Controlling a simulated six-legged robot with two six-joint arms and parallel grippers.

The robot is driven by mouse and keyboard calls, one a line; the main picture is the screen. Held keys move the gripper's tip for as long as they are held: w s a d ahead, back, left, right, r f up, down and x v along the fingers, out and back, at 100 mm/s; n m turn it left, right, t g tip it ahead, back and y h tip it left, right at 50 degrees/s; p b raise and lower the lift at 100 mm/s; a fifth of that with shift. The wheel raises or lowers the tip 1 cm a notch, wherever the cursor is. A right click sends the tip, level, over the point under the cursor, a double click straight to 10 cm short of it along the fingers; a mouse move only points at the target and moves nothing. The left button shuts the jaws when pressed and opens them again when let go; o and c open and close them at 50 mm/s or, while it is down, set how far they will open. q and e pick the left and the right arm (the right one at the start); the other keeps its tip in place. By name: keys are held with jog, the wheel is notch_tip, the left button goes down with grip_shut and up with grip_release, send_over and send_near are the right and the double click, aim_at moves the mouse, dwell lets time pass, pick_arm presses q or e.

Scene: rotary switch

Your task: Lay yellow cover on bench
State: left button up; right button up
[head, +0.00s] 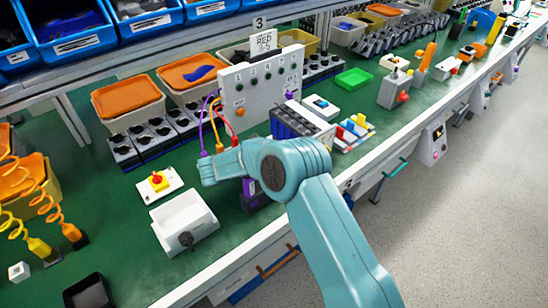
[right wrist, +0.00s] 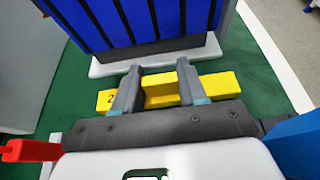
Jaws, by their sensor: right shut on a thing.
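In the right wrist view, the yellow cover (right wrist: 220,85) is a bar-like yellow piece with a dark mark like a 2 at its left end. My right gripper (right wrist: 157,82) is shut on it, with a grey finger on each side of its middle. I cannot tell whether it touches the bench. In the head view the cover and the right fingers are hidden behind my teal right arm, over the green bench (head: 110,205). My left gripper is not in view.
A blue ribbed block on a white base (right wrist: 150,55) stands just beyond the cover. A white panel with cables (head: 262,90) stands behind my arm. Bare green bench shows at left.

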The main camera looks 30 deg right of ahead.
jog(key=shift+f, duration=0.25)
jog(key=o, duration=1.2)
jog(key=shift+a+r, duration=0.1)
